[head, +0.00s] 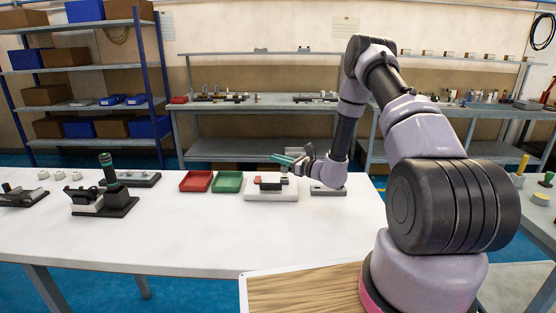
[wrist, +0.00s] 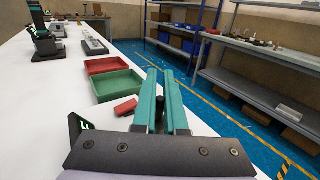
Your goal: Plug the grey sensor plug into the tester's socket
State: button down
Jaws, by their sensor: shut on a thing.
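My gripper (head: 283,159) is above the white-based tester (head: 271,196) on the table in the head view, its teal fingers pointing left. In the wrist view the fingers of my gripper (wrist: 161,76) are close together, with a small dark piece between them, seemingly the grey sensor plug (wrist: 160,112). Most of the plug is hidden by the fingers. A red block (head: 270,185) sits on the tester; it also shows in the wrist view (wrist: 125,106). The tester's socket cannot be made out, nor whether the plug touches it.
A red tray (head: 196,181) and a green tray (head: 229,182) stand left of the tester. A dark fixture with an upright post (head: 110,180) stands farther left. A grey-based piece (head: 328,191) is on the right. The table's front is clear.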

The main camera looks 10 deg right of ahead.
jog(key=shift+f, duration=1.05)
dwell(0.6)
jog(key=shift+r, duration=0.15)
jog(key=shift+r, duration=0.65)
jog(key=shift+f, duration=0.75)
dwell(1.1)
jog(key=c, duration=0.9)
grip_release()
jog(key=shift+d, duration=0.1)
